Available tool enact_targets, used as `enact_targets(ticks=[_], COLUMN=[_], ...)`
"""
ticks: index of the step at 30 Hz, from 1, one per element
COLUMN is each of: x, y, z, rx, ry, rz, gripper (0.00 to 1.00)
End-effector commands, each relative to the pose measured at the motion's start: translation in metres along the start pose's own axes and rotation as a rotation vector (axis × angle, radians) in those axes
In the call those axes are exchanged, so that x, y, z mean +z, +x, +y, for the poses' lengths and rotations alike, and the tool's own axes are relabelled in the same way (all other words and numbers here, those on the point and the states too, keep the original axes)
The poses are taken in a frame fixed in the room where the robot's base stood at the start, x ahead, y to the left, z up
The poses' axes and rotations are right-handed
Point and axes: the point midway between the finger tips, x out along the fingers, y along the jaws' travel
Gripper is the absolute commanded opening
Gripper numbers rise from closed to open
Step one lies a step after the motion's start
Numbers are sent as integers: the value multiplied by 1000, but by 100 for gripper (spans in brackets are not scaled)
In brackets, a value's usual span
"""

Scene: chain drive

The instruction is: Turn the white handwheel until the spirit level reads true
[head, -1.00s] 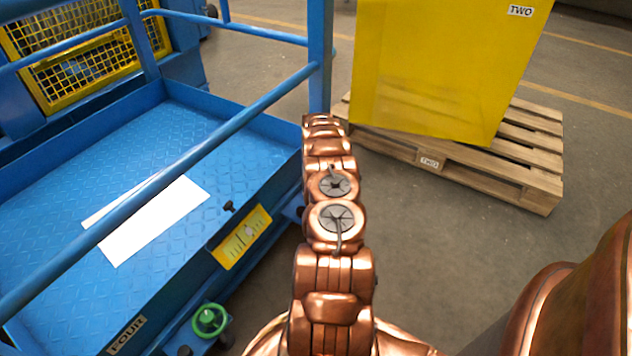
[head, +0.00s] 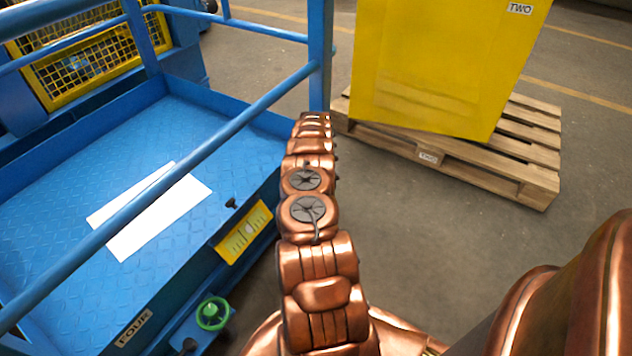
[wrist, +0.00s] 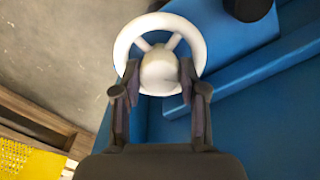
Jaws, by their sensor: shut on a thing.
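The white handwheel (wrist: 197,33) shows in the wrist view, with a rounded hub and spokes. My gripper (wrist: 160,76) is shut on the handwheel, one finger on each side of the hub. The handwheel and my fingertips are hidden in the head view, where my copper arm reaches away past the blue platform. A yellow plate (head: 243,232) with a marked scale is on the platform's near side; it may be the spirit level, but its reading is too small to tell.
The blue railed platform (head: 60,240) bears a white sheet (head: 135,225) and a FOUR label. A green handwheel (head: 212,313) is at its near corner. A yellow panel (head: 430,70) marked TWO stands on a wooden pallet (head: 480,172) at right. Grey floor (head: 440,235) lies open between.

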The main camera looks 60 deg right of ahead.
Motion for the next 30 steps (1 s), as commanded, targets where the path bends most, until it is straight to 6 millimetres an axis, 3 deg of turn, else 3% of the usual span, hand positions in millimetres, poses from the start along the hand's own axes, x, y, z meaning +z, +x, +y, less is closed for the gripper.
enact_targets(ticks=[8, 9, 16, 30], x=[-1, -1, -1, -1], y=[0, 0, 0, -5], z=[0, 0, 0, 1], rx=[0, 0, 0, 1], ry=[-1, -1, 0, 0], rz=[3, 3, 2, 2], gripper=[7, 44, 67, 67])
